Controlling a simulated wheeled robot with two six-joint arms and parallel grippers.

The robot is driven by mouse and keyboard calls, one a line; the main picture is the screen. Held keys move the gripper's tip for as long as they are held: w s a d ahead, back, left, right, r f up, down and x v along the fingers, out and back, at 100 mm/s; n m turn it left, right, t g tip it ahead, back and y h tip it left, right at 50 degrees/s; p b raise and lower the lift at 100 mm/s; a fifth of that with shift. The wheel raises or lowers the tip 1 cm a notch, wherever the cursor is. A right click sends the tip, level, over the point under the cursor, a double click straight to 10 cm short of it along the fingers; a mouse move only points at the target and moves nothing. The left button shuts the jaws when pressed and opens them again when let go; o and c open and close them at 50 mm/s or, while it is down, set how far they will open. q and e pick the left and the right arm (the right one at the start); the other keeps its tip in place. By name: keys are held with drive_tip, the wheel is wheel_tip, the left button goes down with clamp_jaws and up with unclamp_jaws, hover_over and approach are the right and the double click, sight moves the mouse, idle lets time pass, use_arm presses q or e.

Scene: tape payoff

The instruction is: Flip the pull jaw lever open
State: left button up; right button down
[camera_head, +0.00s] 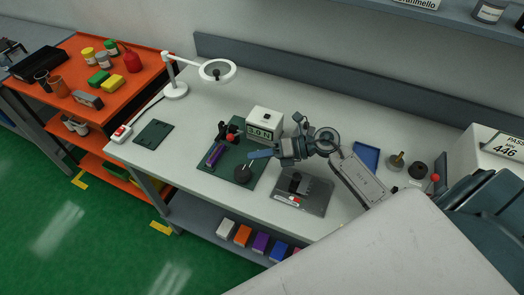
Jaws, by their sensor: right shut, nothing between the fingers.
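A green base plate (225,183) lies on the white bench and carries the pull fixture. At its back left is a black upright clamp (221,131) with a small red part (232,137), which may be the jaw lever; at this size I cannot tell whether it is open or closed. A purple strip (214,156) lies in front of the clamp. A white box (264,122) reading 3.0 N stands behind. My right gripper (260,154) reaches in from the right, shut and empty, over the plate, right of the clamp and apart from it. My left gripper is out of view.
A grey fixture (307,194) with a black block stands close under my right arm. A round black base (243,173) with a thin rod is near the gripper. A white ring lamp (216,70), green mat (153,134) and blue tray (366,156) are on the bench.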

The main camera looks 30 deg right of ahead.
drive_tip(key=x, duration=0.7)
drive_tip(key=shift+w+a+b, duration=0.1)
drive_tip(key=shift+b, duration=0.2)
drive_tip(key=shift+w+d+r, duration=0.8)
drive_tip(key=shift+d, duration=0.05)
drive_tip(key=shift+w+d+r+p, duration=0.25)
drive_tip(key=shift+w+d+p, duration=0.05)
drive_tip(key=shift+w+d, duration=0.1)
drive_tip(key=shift+s, duration=0.1)
